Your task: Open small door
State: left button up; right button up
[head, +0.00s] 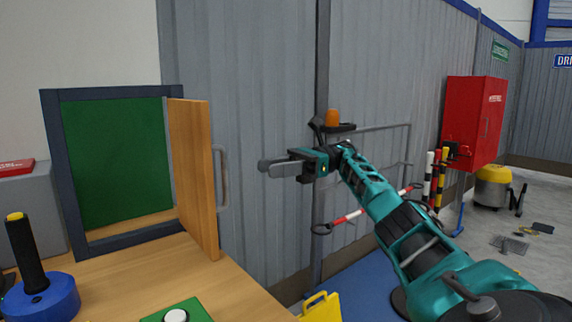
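The small door (194,175) is a light wooden panel hinged in a dark frame (57,160) on the wooden table. It stands swung well out from the frame, with the green inside (115,155) exposed. Its grey bar handle (224,180) is on the face toward my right gripper. My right gripper (268,166) is in mid-air to the right of the handle, apart from it, pointing left. It holds nothing that I can see; its fingers overlap in this view, so their gap is unclear. My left gripper is out of view.
A blue round base with a black stick (30,255) stands at the table's left. A green plate with a white button (176,316) is at the front. A yellow item (320,306) is beside the table. A red cabinet (474,122) hangs on the grey wall at right.

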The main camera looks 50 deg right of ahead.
jog(key=shift+v, duration=1.35)
